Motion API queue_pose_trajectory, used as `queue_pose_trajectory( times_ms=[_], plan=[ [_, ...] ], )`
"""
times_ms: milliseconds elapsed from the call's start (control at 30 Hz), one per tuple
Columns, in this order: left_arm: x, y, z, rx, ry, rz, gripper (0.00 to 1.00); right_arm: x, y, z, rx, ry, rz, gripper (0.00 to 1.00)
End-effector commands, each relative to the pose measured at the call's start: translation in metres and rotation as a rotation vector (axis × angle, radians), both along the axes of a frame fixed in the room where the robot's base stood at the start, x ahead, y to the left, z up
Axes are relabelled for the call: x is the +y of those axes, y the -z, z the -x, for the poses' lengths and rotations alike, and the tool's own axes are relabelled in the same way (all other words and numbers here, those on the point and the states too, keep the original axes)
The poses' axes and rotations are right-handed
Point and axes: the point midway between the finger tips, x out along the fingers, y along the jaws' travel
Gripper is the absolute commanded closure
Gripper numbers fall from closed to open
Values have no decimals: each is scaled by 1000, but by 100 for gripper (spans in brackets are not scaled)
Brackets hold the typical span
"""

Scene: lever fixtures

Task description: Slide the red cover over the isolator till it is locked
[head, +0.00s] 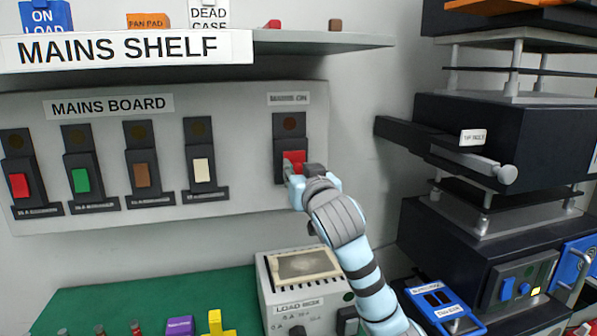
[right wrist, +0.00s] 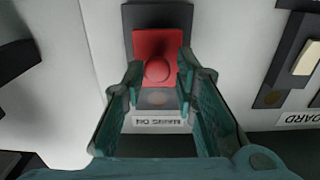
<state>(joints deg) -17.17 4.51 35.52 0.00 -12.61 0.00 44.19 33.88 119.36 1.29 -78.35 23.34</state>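The red cover (head: 293,158) is on the dark upright plate (head: 289,131) under the MAINS ON label, at the board's right end. The right wrist view shows this upside down: a red square cover (right wrist: 157,45) with a round red knob, and a brownish disc (right wrist: 160,98) beside it. In the head view the disc is above the cover. My right gripper (head: 297,174) is at the cover and partly hides it. In the right wrist view its open fingers (right wrist: 160,76) stand either side of the knob; I cannot tell whether they touch it. My left gripper is out of view.
The MAINS BOARD (head: 236,200) carries similar plates with red, green, brown and cream covers to the left. A shelf (head: 330,41) juts out above. A load box (head: 280,298) stands below, and dark stacked equipment (head: 460,135) stands to the right.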

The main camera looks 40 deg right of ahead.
Motion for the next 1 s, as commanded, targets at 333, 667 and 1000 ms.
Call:
queue_pose_trajectory(
  times_ms=[333, 667, 1000],
  plan=[
    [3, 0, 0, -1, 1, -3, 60, 0, 0, 1, -1, 2, 1, 60],
    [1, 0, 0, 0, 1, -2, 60, 25, -1, 54, -2, -1, 3, 60],
    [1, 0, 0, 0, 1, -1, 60, 31, 0, 68, 0, 0, 1, 60]
  ],
)
